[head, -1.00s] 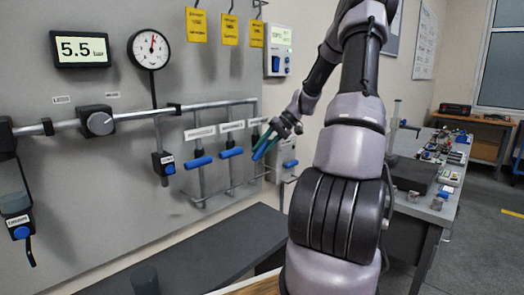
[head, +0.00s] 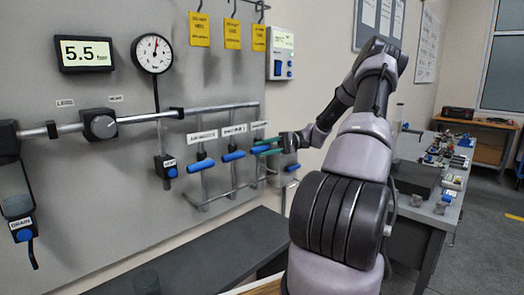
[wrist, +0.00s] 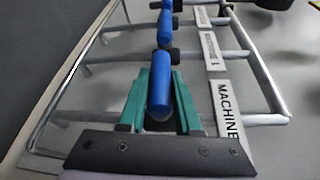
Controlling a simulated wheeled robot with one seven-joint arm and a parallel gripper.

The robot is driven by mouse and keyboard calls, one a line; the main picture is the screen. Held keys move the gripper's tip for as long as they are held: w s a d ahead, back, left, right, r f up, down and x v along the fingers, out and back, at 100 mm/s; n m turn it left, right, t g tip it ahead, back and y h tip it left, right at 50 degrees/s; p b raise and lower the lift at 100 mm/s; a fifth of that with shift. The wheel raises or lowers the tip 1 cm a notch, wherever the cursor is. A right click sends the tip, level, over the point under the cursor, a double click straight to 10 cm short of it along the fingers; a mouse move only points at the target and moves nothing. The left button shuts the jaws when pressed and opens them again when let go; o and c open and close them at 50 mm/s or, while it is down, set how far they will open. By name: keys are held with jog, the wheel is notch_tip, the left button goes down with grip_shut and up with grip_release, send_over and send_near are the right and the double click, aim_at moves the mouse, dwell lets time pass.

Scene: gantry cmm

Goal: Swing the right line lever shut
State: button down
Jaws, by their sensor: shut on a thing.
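The right line lever (head: 260,150) has a blue handle and sits on the rightmost vertical pipe of the three-branch pipe rack. In the wrist view its blue handle (wrist: 158,92) lies lengthwise between the green fingers of my gripper (wrist: 159,80), by a label reading "MACHINE". My gripper (head: 266,146) is shut on this handle, reaching in from the right. The middle lever (head: 233,155) and left lever (head: 202,165) have similar blue handles lying sideways across their pipes. The fingers partly hide the right lever's handle in the head view.
A round gauge (head: 152,53) and a display reading 5.5 (head: 86,54) are on the grey panel. A drain lever (head: 24,235) hangs far left. A dark bench (head: 200,255) runs below the rack. A cluttered workbench (head: 425,215) stands right.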

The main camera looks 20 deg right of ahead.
jog(key=shift+r+y, duration=0.1)
jog(key=shift+y, duration=0.2)
jog(key=c, duration=0.6)
grip_release()
jog(key=d, duration=1.1)
jog(key=shift+s+r, duration=0.25)
jog(key=shift+r, duration=0.05)
